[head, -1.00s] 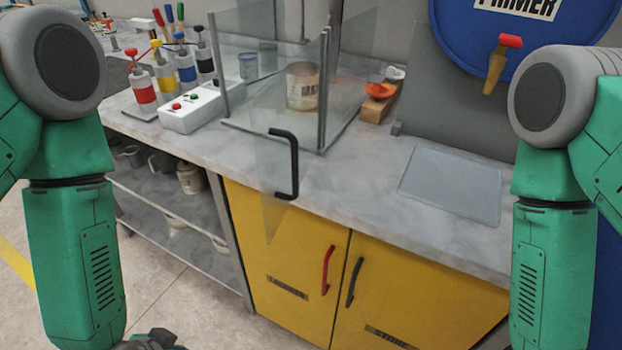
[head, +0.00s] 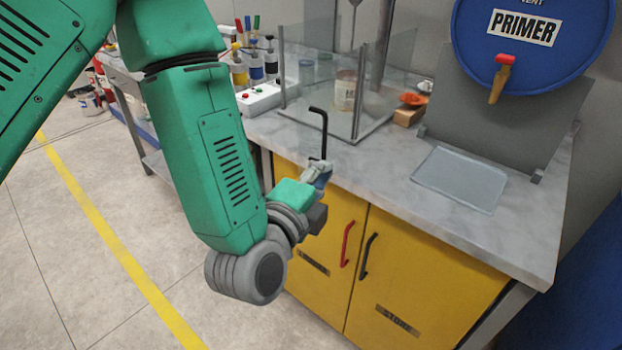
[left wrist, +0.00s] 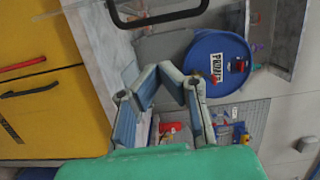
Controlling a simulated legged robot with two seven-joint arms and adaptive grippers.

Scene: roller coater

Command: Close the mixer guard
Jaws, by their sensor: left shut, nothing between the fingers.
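The mixer guard (head: 374,92) is a clear-panelled box with grey posts on the marble counter. Its black bar handle (head: 324,130) stands out near the counter's front edge; the clear panel carrying it is hard to make out. The handle also shows at the top of the left wrist view (left wrist: 155,18). A can (head: 345,90) stands inside the guard. My left gripper (head: 322,176) is at the handle's lower end in the head view, shut and empty. In the left wrist view its fingers (left wrist: 156,74) come together apart from the handle. Contact with the handle cannot be told. My right gripper is out of view.
A white button box (head: 262,97) and several pump bottles stand left of the guard. A blue PRIMER drum (head: 535,60) and a clear sheet (head: 460,180) are to the right. Yellow cabinet doors (head: 400,285) with handles are below. Open floor lies at left.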

